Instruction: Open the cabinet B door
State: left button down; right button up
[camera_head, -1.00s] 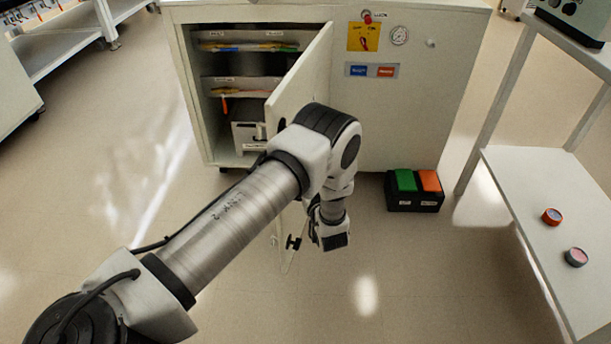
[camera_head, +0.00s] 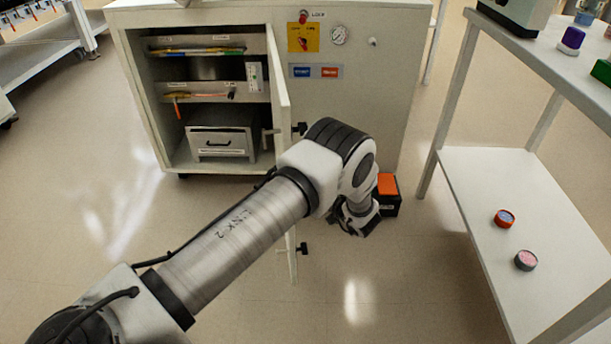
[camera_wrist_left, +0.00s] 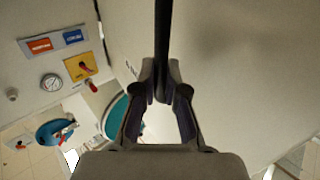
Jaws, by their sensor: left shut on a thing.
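The white cabinet (camera_head: 360,105) stands ahead with its compartment exposed. Its door (camera_head: 283,85) stands wide open, nearly edge-on in the head view, with black latch knobs (camera_head: 302,248) on its side. In the left wrist view, the pale door panel (camera_wrist_left: 240,75) fills the right side. My left gripper (camera_wrist_left: 162,75) is shut on a dark upright bar, the door handle (camera_wrist_left: 163,30), in front of that panel. In the head view my arm hides part of the door and the handle. My right gripper is not in view.
A box with an orange top (camera_head: 387,184) sits on the floor beyond my arm. A white shelved table (camera_head: 500,185) stands at right. Floor at front is clear.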

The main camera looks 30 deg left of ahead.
pick_arm(q)
jog(key=shift+w+a+r, duration=0.1)
jog(key=shift+a+r, duration=0.05)
jog(key=c, duration=1.2)
grip_release()
jog(key=shift+a, duration=0.1)
jog(key=v, duration=1.2)
